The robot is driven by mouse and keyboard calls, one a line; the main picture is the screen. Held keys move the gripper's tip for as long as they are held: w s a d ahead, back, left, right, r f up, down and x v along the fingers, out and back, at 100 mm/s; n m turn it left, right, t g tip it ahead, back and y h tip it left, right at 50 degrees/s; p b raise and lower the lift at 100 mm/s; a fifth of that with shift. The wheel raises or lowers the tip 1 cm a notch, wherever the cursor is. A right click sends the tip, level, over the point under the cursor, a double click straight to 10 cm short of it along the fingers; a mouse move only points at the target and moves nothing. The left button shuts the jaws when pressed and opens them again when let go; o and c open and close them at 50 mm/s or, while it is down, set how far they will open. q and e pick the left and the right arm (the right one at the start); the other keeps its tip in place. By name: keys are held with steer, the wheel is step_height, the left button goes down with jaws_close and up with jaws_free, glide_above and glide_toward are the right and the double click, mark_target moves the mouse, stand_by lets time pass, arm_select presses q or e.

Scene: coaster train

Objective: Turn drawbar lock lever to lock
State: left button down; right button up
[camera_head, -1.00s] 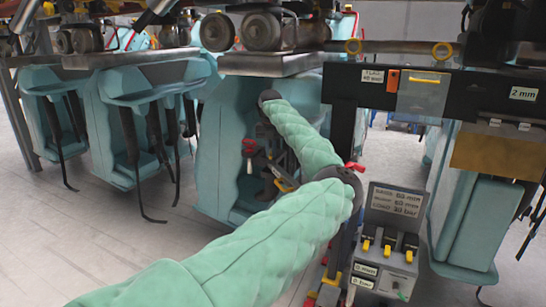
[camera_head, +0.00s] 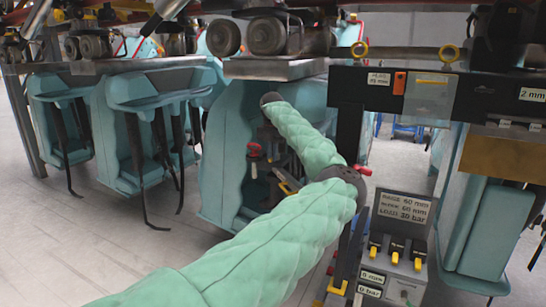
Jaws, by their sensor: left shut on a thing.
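My left arm comes in from the lower left in a green quilted sleeve, bends at a dark elbow, and reaches back to a teal seat. My left gripper (camera_head: 268,161) is small, dark and partly hidden behind my forearm. It is shut at a small lever with a red grip (camera_head: 254,149), in front of the teal seat back. The exact contact of the fingertips is too small to see. A yellow-edged dark part (camera_head: 287,187) shows just below. Whether the lever stands at lock cannot be told. My right gripper is not in view.
A grey control box (camera_head: 398,240) with yellow switches and a label plate stands right of my elbow. A black beam (camera_head: 470,97) with a "2 mm" tag crosses the upper right. Teal seats (camera_head: 140,130) hang at left under the train's wheels. The grey floor at lower left is clear.

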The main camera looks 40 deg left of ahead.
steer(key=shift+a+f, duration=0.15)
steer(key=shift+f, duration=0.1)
arm_select(q)
steer(key=c, duration=1.5)
jaws_free()
steer(key=shift+f, duration=0.1)
steer(key=shift+o, duration=0.2)
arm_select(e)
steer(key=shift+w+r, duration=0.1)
